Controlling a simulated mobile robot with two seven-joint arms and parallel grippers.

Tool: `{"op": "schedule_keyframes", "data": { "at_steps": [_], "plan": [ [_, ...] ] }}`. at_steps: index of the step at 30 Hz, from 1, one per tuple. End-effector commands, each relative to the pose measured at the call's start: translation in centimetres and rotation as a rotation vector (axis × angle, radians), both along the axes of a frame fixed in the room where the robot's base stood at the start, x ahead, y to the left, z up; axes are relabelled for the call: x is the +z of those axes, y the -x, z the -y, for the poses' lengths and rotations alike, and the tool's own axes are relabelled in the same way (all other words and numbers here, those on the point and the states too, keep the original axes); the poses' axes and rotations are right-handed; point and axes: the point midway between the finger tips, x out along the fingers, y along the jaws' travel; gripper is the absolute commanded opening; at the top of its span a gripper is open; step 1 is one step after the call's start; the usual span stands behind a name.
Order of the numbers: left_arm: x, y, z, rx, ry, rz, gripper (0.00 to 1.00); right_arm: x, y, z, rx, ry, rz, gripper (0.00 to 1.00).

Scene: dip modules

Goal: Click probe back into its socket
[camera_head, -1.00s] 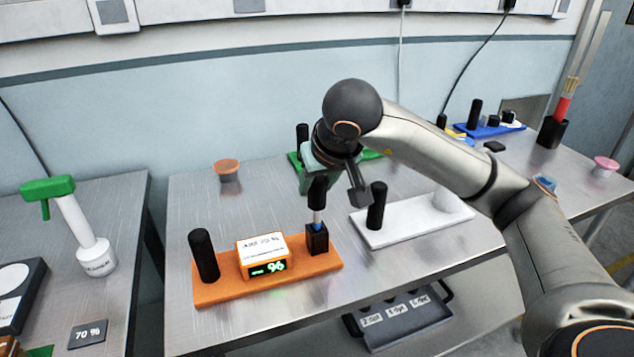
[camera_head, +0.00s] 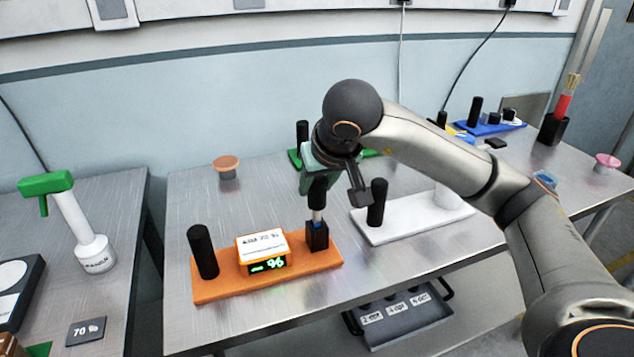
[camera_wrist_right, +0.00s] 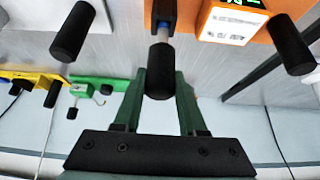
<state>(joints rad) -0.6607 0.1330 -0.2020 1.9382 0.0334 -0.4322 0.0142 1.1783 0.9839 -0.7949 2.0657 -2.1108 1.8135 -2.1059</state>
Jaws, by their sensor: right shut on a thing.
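The probe (camera_head: 317,192) has a black handle and a pale metal shaft. It stands upright over the black socket (camera_head: 317,237) at the right end of the orange module (camera_head: 215,292). The shaft's lower end is at the socket mouth, where a little blue shows; its depth inside is hidden. My right gripper (camera_head: 320,178) is shut on the handle from above. In the right wrist view the handle (camera_wrist_right: 160,83) sits between the green fingers. The module's box (camera_head: 262,252) has a green lit display that is hard to read. My left gripper is not in view.
A black post (camera_head: 203,252) stands at the module's left end. A white module (camera_head: 385,233) with a black post lies to the right. A green module (camera_head: 293,157) is behind my gripper. Bare steel table (camera_head: 200,205) lies left of the gripper.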

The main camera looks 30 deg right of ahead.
Motion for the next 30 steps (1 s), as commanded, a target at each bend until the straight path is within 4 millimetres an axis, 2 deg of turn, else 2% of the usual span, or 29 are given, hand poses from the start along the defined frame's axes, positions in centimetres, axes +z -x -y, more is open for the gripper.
{"op": "schedule_keyframes", "data": {
  "at_steps": [30],
  "plan": [
    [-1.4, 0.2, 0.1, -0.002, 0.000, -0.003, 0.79, -1.6, 0.0, 0.0, -0.001, 0.001, 0.000, 0.00]
  ]
}}
